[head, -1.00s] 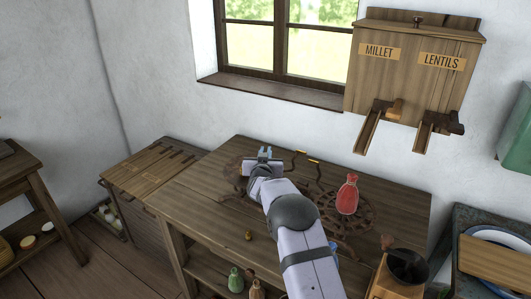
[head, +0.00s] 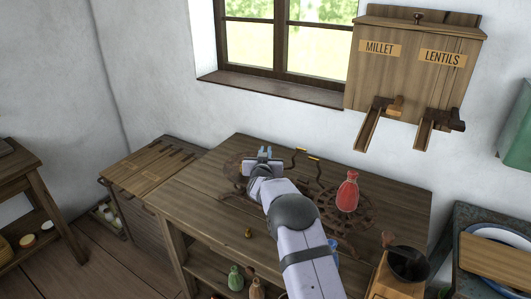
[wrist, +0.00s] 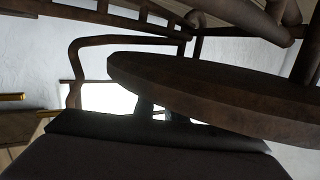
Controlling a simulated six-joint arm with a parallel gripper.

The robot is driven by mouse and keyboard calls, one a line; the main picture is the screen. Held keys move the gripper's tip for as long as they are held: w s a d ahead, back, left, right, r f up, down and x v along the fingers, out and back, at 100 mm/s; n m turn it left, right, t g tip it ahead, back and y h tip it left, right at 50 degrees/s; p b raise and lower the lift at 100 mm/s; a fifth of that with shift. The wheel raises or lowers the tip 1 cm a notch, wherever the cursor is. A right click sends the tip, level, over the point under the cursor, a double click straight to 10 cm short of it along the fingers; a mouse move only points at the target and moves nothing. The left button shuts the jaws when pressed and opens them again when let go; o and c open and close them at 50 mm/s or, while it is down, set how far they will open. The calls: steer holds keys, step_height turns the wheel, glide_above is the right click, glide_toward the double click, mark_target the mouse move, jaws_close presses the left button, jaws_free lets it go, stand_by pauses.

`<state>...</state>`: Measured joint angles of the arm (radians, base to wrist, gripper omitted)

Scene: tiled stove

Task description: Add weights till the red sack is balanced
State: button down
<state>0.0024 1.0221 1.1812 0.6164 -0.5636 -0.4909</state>
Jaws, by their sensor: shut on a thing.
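The red sack (head: 347,191) stands upright on the right pan (head: 368,207) of a dark balance scale on the wooden table. My gripper (head: 264,153) is over the table's back left, by the left pan (head: 233,165). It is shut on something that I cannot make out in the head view. In the wrist view a large dark thing (wrist: 150,158) fills the bottom, with a dark round disc (wrist: 200,92) just above it. Whether they touch is unclear. A small brass-coloured piece, perhaps a weight, (head: 248,233) stands on the table's front left. My arm hides the scale's middle.
Two brass-tipped pointers (head: 307,154) rise behind the arm. A wooden dispenser marked millet and lentils (head: 415,70) hangs on the wall. A wooden grinder (head: 398,275) stands at front right. Green and tan sacks (head: 235,278) sit below. A slatted-top chest (head: 155,165) stands at left.

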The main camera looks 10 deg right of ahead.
steer(key=shift+f, duration=0.15)
steer(key=c, duration=1.7)
jaws_free()
steer(key=shift+c, duration=0.2)
steer(key=shift+s, duration=0.1)
